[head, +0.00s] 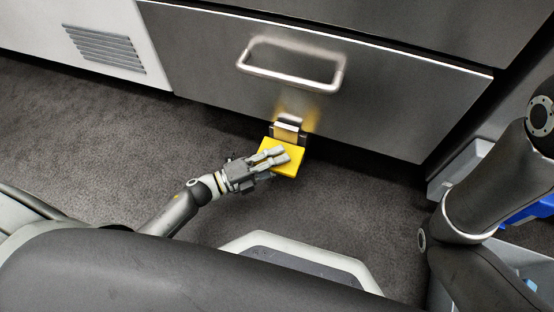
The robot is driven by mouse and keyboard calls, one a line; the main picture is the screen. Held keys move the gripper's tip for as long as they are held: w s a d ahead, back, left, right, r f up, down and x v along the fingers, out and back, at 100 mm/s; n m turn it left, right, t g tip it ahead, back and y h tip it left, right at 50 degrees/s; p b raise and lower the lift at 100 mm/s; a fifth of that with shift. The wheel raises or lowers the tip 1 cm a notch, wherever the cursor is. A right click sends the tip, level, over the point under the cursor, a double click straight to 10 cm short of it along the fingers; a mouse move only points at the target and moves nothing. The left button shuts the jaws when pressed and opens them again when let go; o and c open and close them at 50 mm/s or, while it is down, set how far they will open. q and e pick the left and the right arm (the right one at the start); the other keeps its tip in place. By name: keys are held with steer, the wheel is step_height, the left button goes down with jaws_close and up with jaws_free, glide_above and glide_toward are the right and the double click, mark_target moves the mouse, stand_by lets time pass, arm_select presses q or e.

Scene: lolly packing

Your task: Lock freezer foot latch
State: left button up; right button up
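The freezer's grey lower drawer front (215,65) fills the upper middle of the head view, with a bar handle (290,78) on it. Below the handle, the yellow foot latch pedal (294,168) sticks out near the floor from a small metal bracket (286,130). My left gripper (284,154) reaches in from the left and lies over the pedal, its fingers overlapping the yellow surface. The fingers look close together; I cannot tell whether they press on the pedal or hover just above it. They hide part of the pedal. My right gripper is not in view; only my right arm shows at the right.
A white cabinet with a vent grille (105,48) stands at the upper left. A light grey bin (462,170) and something blue (530,211) are at the right, partly behind my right arm. Dark carpet floor (120,140) is clear left of the pedal.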

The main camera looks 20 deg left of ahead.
arm_select(q)
steer(key=shift+o, duration=0.4)
steer(key=shift+f, duration=0.1)
steer(key=shift+s+a, duration=0.2)
steer(key=v, duration=1.1)
steer(key=shift+s+a, duration=0.15)
